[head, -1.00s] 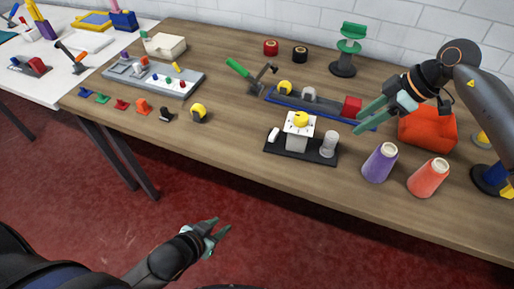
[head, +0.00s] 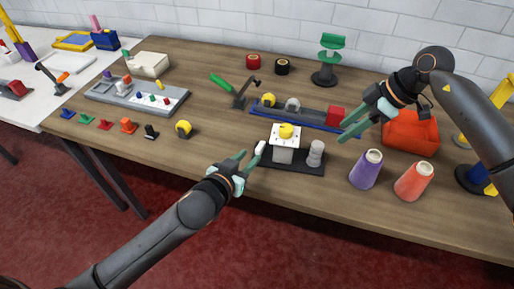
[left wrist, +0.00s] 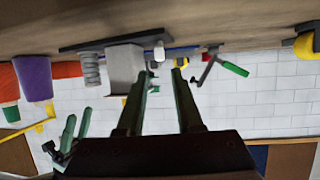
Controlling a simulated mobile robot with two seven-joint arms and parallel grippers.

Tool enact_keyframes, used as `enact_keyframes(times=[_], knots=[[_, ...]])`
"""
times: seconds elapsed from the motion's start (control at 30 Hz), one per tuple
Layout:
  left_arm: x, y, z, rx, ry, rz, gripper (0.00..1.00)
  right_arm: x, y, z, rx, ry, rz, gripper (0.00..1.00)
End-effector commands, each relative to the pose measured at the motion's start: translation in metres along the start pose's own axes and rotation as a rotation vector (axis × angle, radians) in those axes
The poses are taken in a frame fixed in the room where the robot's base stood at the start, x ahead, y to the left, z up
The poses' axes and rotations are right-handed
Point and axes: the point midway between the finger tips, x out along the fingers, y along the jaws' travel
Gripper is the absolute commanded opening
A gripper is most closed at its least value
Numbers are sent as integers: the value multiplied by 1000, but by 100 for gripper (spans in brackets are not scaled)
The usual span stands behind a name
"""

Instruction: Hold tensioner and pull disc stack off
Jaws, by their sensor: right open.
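The tensioner, a black base plate (head: 298,167) with a white-topped block (head: 284,141) and yellow knob (head: 286,131), stands near the table's front edge. A small white piece (head: 260,148) is at its left end. The grey ribbed disc stack (head: 316,153) stands upright at its right end; it also shows in the left wrist view (left wrist: 91,70). My left gripper (head: 250,158) is open and empty, just left of the white piece, which appears between the fingertips in the left wrist view (left wrist: 159,50). My right gripper (head: 350,124) is open and empty, above and right of the disc stack.
Purple (head: 366,170) and orange (head: 413,181) cones stand right of the tensioner. A blue rail (head: 310,117) with a red block (head: 336,116) lies behind it, and an orange bin (head: 410,133) behind the cones.

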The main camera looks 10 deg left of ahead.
Motion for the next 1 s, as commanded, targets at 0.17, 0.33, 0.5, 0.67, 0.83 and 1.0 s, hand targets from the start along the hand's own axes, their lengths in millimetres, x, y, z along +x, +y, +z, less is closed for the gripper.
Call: enact_keyframes(times=[0.17,0.33,0.5,0.67,0.83,1.0], knots=[[34,0,0,1,0,-1,35,0,0,0,0,0,0,50],[61,0,0,1,0,-1,35,0,0,0,0,0,0,50],[79,0,0,1,-1,-1,35,0,0,0,0,0,0,50],[87,0,0,0,-1,0,35,0,0,0,0,0,0,50],[89,0,0,1,-1,0,35,0,0,0,0,0,0,50],[89,0,0,1,-1,0,32,0,0,0,0,0,0,50]])
